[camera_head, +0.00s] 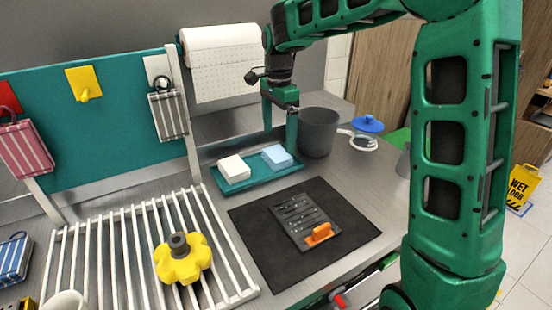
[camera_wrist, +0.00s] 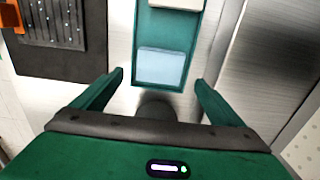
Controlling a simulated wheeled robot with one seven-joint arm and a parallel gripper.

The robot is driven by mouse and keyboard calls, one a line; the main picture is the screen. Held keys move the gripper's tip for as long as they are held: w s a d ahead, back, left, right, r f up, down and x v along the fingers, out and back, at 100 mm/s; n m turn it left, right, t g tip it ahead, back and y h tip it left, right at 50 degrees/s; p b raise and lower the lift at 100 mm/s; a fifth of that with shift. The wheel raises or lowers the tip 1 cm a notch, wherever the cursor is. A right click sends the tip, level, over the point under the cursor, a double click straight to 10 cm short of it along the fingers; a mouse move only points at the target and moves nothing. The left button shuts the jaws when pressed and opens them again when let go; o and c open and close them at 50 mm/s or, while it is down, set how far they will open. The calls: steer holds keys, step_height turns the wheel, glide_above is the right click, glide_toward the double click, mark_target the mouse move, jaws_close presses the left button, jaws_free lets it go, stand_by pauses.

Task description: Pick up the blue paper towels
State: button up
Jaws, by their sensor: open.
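The blue paper towels (camera_head: 276,155) are a light blue, flat block on the right end of a teal tray (camera_head: 258,182). They also show in the wrist view (camera_wrist: 161,66), at the near end of the tray and framed between the fingertips. A white block (camera_head: 234,168) lies on the tray's left part, apart from the blue one. My gripper (camera_head: 279,126) is open and empty, with its fingers pointing down above and behind the blue towels. In the wrist view, my gripper (camera_wrist: 160,78) has one finger at each side of the tray's end.
A dark grey bin (camera_head: 318,133) stands just right of the tray. A black mat (camera_head: 251,224) with a grey grater (camera_head: 297,214) lies in front. A paper roll (camera_head: 222,62) hangs behind. A white rack (camera_head: 125,260) with a yellow flower-shaped object (camera_head: 182,262) is at left.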

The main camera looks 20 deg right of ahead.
mark_target(277, 153)
steer(key=shift+a+f, duration=0.15)
steer(key=shift+f, duration=1.3)
steer(key=shift+a+f, duration=0.1)
steer(key=shift+f, duration=1.3)
steer(key=c, duration=1.1)
